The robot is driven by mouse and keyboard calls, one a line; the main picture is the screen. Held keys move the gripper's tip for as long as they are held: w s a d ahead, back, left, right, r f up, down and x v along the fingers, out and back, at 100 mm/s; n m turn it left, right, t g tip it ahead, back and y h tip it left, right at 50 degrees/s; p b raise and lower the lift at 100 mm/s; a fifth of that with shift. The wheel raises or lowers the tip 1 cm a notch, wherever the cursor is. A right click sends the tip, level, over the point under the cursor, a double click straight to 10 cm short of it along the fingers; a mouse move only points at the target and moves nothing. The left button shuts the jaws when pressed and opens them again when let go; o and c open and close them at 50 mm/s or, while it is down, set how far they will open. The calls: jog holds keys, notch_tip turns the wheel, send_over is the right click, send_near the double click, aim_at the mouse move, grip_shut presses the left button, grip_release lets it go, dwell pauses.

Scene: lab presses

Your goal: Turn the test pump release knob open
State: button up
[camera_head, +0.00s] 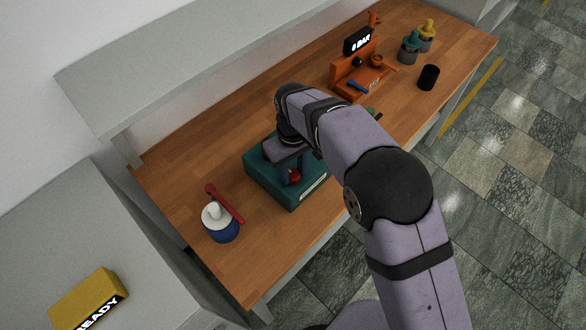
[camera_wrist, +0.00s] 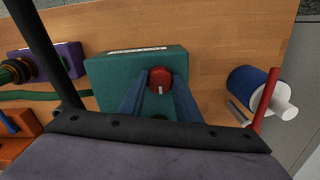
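A teal box-shaped unit (camera_head: 263,180) with a pale label strip stands on the wooden bench; it fills the middle of the wrist view (camera_wrist: 110,75). A round red knob (camera_wrist: 161,80) with a white mark is on it. The knob also shows in the head view (camera_head: 295,176). My gripper (camera_wrist: 160,88) points at the knob, with one blue finger on each side of it. The fingers are apart, and I cannot tell whether they touch the knob. My arm hides part of the teal unit in the head view.
A blue pot (camera_head: 222,230) with a white top and a red bar stands at the bench's near left. An orange stand (camera_head: 350,80) with a bar display, a black cup (camera_head: 428,77) and capped pots stand farther back. A shelf (camera_head: 200,60) overhangs the rear.

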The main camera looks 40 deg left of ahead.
jog(key=shift+c, duration=1)
jog(key=m, duration=0.4)
jog(key=shift+a+b, duration=0.1)
jog(key=shift+b, duration=0.2)
jog(key=m, duration=0.5)
jog(key=shift+r, duration=0.1)
jog(key=m, duration=0.4)
jog(key=shift+w+m, duration=0.1)
jog(key=shift+m, duration=0.2)
jog(key=shift+m+b, duration=0.3)
jog(key=shift+m, duration=1.9)
